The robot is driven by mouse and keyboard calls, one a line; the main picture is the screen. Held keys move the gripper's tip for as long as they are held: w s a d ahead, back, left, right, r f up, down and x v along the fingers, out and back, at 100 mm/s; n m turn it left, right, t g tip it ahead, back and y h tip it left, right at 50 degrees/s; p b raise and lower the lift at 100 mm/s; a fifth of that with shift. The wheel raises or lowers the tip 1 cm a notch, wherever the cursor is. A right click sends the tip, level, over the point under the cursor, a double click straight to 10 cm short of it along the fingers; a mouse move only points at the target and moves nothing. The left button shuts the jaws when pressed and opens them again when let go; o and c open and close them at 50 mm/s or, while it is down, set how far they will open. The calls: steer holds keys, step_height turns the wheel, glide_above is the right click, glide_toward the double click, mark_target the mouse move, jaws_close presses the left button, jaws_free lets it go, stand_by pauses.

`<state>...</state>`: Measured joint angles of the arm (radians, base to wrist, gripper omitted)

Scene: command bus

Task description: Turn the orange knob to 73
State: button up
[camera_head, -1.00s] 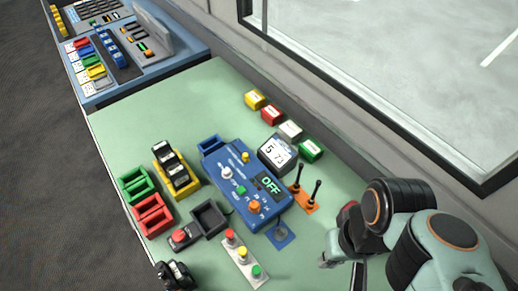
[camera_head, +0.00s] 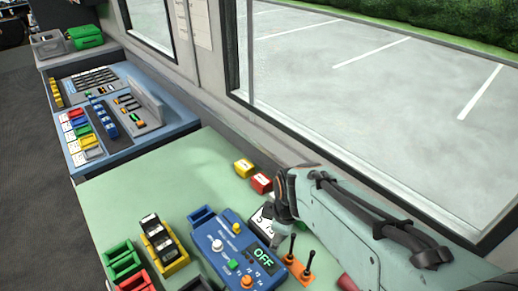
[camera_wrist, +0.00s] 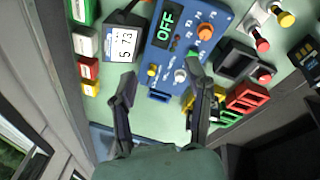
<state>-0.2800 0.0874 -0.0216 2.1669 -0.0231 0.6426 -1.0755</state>
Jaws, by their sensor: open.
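The orange knob (camera_head: 247,282) sits on the front part of the blue control box (camera_head: 225,243), near the lower edge of the picture. It also shows in the wrist view (camera_wrist: 206,31), with small markings around it. The box's display (camera_head: 263,257) reads OFF. A small screen (camera_wrist: 122,43) beside the box shows 5 and 73; in the head view my arm partly covers it. My gripper (camera_wrist: 165,88) is open and empty. Its fingers point toward the box, apart from the orange knob.
A white knob (camera_head: 217,245), a yellow knob (camera_wrist: 152,69) and a green button (camera_head: 232,264) share the box. Two black levers on an orange base (camera_head: 300,270) stand close to its right. Coloured blocks (camera_head: 243,168) line the wall side. The green table is clear toward the back.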

steer(key=a+f+n+g, duration=0.1)
steer(key=a+f, duration=0.2)
steer(key=f, duration=0.1)
steer(key=n+g+h, duration=0.1)
steer(key=n+g, duration=0.1)
glide_above(247, 280)
step_height(247, 280, down, 6)
steer(key=shift+w, duration=0.1)
steer(key=shift+f, duration=0.3)
step_height(247, 280, down, 6)
steer(key=shift+r, duration=0.1)
jaws_close()
